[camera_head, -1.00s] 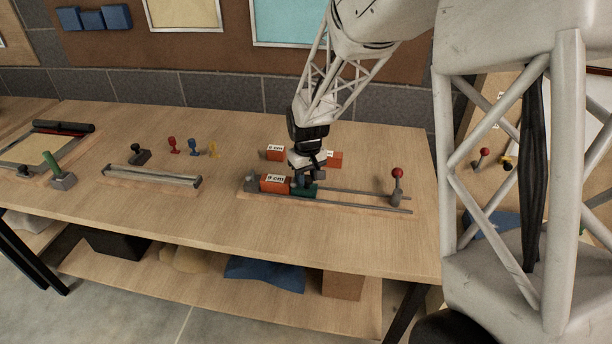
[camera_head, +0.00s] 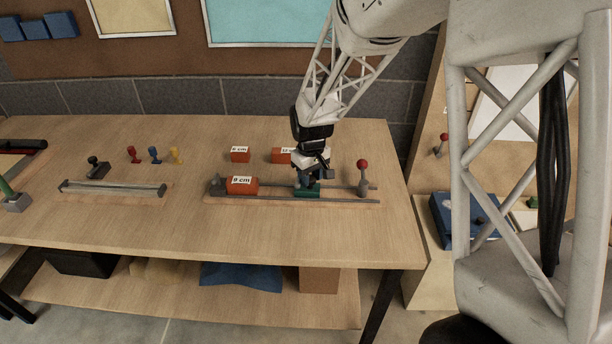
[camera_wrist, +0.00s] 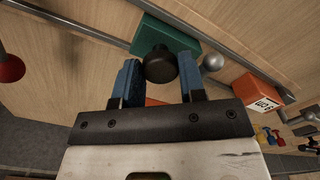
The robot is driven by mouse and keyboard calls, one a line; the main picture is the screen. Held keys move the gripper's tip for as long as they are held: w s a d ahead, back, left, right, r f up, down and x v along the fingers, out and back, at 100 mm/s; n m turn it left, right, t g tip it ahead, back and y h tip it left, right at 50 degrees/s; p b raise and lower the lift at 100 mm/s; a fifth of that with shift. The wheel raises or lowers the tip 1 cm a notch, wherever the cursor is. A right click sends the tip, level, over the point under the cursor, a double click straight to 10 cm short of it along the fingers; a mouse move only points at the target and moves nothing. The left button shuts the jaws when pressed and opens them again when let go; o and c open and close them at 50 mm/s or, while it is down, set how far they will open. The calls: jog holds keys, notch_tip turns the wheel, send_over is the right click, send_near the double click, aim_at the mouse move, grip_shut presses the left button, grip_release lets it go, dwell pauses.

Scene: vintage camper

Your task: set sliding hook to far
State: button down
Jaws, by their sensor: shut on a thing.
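The sliding hook appears to be the green carriage (camera_head: 309,193) on a pair of metal rails, with a black knob (camera_wrist: 160,67) on top. It stands right of the middle of the rails, apart from the orange 9 cm block (camera_head: 241,186) at their left end and short of the red-balled lever (camera_head: 363,176) at their right. My gripper (camera_head: 307,183) is over the carriage. In the wrist view its two blue fingers (camera_wrist: 160,78) are on either side of the black knob, shut on it.
Two orange blocks (camera_head: 240,154) stand behind the rails, one partly hidden by my gripper. A grey ball (camera_wrist: 213,62) shows near the carriage in the wrist view. Left are a metal rail fixture (camera_head: 112,188), a black stamp-like piece (camera_head: 97,166) and small coloured pegs (camera_head: 154,155). The front tabletop is clear.

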aim_at(313, 178)
jog(key=shift+d, duration=0.25)
jog(key=c, duration=1)
grip_release()
jog(key=shift+c, duration=0.2)
jog(key=o, duration=0.3)
jog(key=shift+o, duration=0.2)
jog(key=shift+r, duration=0.15)
jog(key=shift+r, duration=3.75)
